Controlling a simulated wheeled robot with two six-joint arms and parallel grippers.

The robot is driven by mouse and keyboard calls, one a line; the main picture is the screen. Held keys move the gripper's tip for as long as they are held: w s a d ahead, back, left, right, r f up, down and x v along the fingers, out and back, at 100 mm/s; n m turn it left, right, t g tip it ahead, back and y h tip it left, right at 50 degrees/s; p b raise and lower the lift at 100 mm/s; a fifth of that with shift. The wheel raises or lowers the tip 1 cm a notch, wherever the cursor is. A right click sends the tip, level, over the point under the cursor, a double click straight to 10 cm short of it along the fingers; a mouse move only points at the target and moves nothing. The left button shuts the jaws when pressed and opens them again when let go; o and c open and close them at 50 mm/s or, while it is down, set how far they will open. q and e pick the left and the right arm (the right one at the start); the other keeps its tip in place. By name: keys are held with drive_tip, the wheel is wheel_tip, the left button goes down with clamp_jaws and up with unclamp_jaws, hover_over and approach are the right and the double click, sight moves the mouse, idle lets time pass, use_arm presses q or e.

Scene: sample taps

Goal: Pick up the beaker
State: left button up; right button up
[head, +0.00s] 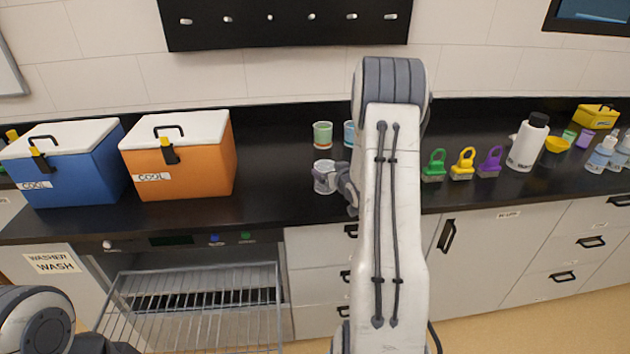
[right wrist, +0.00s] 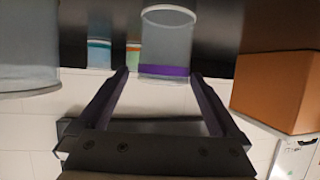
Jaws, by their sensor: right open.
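A clear beaker (head: 323,178) stands on the black counter, left of my right arm. My right gripper (head: 342,180) is beside it in the head view, partly hidden by my arm. In the right wrist view, which looks upside down, the gripper (right wrist: 160,76) is open. The beaker (right wrist: 166,38), clear with a purple band, shows ahead in line with the gap between the fingers. I cannot tell whether a finger touches it. My left arm shows at the lower left of the head view, its fingers out of frame.
An orange cool box (head: 205,155) is to the left. A wire rack (head: 195,300) juts out below.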

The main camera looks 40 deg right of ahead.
sight(323, 166)
drive_tip(key=w, duration=0.1)
drive_tip(key=w+f, duration=0.1)
drive_tip(key=shift+w, duration=0.35)
drive_tip(key=shift+s+d, duration=0.1)
drive_tip(key=c, duration=0.4)
drive_tip(key=shift+r, duration=0.1)
drive_tip(key=c, duration=0.9)
